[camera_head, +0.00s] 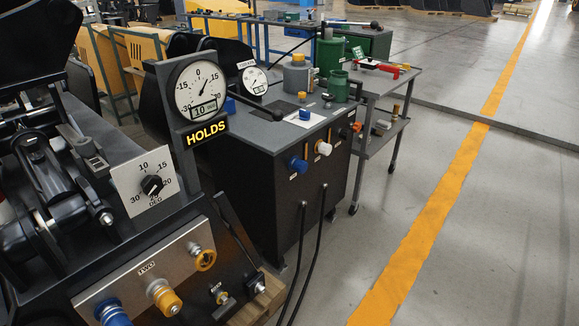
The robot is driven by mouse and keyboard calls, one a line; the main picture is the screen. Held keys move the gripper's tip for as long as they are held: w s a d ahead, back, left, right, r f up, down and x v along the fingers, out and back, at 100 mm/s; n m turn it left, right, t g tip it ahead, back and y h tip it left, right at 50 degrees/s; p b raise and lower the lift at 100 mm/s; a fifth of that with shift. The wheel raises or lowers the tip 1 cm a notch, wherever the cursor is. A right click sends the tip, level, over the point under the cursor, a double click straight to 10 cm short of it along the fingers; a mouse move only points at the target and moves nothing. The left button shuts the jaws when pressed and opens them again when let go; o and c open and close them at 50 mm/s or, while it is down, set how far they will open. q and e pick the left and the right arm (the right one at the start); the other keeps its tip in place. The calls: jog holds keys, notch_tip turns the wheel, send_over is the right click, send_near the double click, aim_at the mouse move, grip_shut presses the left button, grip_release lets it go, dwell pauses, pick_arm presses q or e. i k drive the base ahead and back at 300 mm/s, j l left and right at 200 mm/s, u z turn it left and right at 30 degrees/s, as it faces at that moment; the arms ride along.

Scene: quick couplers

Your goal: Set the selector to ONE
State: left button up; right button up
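No control marked ONE can be read in the head view. A black rotary knob (152,185) sits on a white dial plate (132,204) marked DEG with numbers around it; its exact pointing is too small to tell. On the grey-topped console (262,135), a white plate with a small blue part (305,115) stands beside a black lever (258,109); its lettering is unreadable. A metal panel (128,275) labelled TWO carries a blue coupler (112,312) and yellow couplers (164,297). Neither gripper can be made out.
Blue (298,165) and white (323,148) couplers project from the console front, with black hoses below. A cart (375,85) with tools stands behind. Black machinery fills the left; floor is clear at right.

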aim_at(305, 115)
jog(key=i+l+u, duration=0.4)
jog(key=i+l, duration=0.4)
jog(key=i, duration=0.15)
